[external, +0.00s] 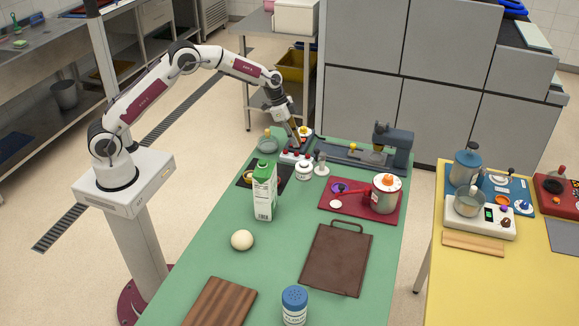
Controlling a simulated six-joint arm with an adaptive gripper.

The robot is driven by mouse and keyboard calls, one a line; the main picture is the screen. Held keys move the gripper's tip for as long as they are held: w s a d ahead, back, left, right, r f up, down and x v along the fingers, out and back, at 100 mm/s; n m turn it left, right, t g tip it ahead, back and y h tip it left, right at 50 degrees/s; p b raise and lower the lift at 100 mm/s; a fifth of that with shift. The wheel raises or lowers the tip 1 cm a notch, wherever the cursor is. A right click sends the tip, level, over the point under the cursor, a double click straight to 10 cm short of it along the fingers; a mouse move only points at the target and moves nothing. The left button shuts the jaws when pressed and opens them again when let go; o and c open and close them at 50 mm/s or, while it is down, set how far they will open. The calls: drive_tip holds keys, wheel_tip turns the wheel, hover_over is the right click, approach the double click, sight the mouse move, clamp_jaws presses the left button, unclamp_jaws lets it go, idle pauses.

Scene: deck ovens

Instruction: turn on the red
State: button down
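A flat red unit (354,211) lies on the right side of the green table in the external view. A purple round part (338,187) and a small white disc (335,204) are on its left part. A pot with an orange-topped lid (384,194) stands on its right part, with a dark red handle pointing left. My gripper (296,140) points down at the table's far end, left of and beyond the red unit, over a small white unit with red knobs (294,157). The fingers are too small to tell whether they are open.
A carton (264,190), a white ball (242,240), a brown tray (336,260), a wooden board (218,303) and a blue-capped shaker (294,306) stand nearer. A grey machine (393,147) is at the far right. A yellow table (450,285) holds other appliances.

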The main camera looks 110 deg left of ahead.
drive_tip(key=shift+w+d+f+g, duration=0.1)
drive_tip(key=shift+w+g, duration=0.1)
drive_tip(key=shift+g, duration=0.5)
idle(0.4)
drive_tip(key=c, duration=1.9)
unclamp_jaws()
